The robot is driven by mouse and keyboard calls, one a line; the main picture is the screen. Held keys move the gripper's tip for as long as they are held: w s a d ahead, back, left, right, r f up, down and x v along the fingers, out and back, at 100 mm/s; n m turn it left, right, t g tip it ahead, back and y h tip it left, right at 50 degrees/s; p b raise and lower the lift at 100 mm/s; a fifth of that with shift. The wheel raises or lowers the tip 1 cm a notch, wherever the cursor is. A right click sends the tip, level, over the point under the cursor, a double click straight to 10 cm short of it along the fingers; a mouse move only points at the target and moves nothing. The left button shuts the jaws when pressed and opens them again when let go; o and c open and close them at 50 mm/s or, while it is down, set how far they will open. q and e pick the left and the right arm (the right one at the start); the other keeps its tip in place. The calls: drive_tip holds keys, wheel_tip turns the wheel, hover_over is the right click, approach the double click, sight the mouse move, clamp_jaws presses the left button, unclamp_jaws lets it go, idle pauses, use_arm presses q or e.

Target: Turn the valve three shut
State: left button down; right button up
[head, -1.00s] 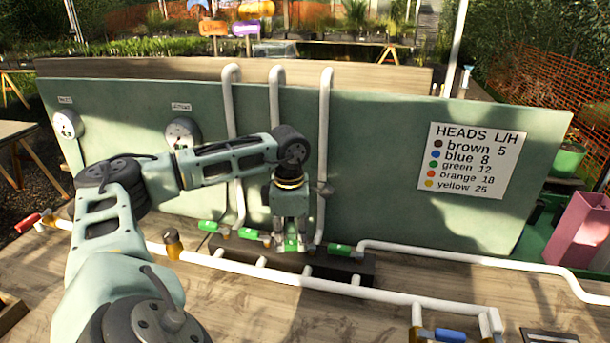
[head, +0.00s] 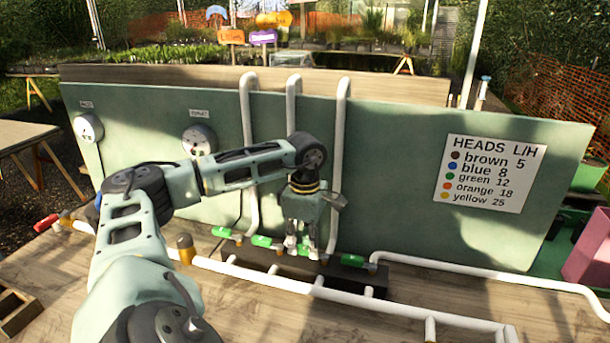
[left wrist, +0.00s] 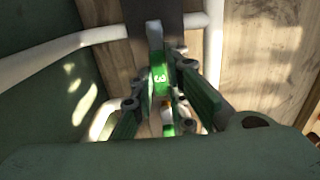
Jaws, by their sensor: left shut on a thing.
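Valve three has a green lever marked "3" (left wrist: 160,80), seen close up in the left wrist view. My left gripper (left wrist: 163,98) is shut on this lever, with a finger on each side of it. In the head view my left gripper (head: 303,250) points down at the row of valves on the dark manifold block (head: 293,268); its fingers mostly hide valve three there. Other green levers stand in the row: two to the left (head: 222,232) (head: 264,241) and one to the right (head: 352,260). My right gripper is not in view.
White riser pipes (head: 341,130) climb the green board (head: 410,150) close behind my gripper. A long white pipe (head: 350,298) crosses in front of the manifold. A brass-coloured fitting (head: 185,248) and a red lever (head: 46,223) are at left.

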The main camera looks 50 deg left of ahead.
sight(305, 247)
use_arm(q)
drive_tip(key=c, duration=1.7)
unclamp_jaws()
wheel_tip(305, 247, up, 12)
drive_tip(key=shift+r, duration=0.1)
